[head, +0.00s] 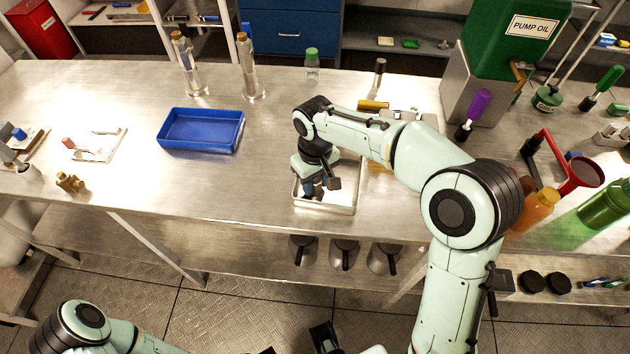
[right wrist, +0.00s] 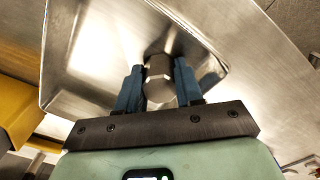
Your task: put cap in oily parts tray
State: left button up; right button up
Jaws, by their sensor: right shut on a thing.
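My right gripper (head: 314,190) reaches down into a shallow metal tray (head: 325,208) near the front edge of the bench. In the right wrist view the blue fingers of the right gripper (right wrist: 158,84) are shut on a grey metal six-sided piece, the cap (right wrist: 159,72). The cap is between the fingertips, over the tray's shiny floor (right wrist: 95,55). I cannot tell if the cap touches the floor.
An empty blue tray (head: 200,146) stands left of the metal tray. Two clear, gold-topped cylinders (head: 248,68) and a green-capped bottle (head: 312,66) stand behind. A green pump oil container (head: 510,55) and a red funnel (head: 580,175) are at right. The bench between the trays is clear.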

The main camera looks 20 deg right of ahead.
jog(key=shift+f, duration=0.15)
jog(key=o, duration=0.8)
notch_tip(320, 180, up, 12)
jog(key=shift+r+p, duration=0.2)
jog(key=shift+p, duration=0.95)
jog(key=shift+f, duration=0.1)
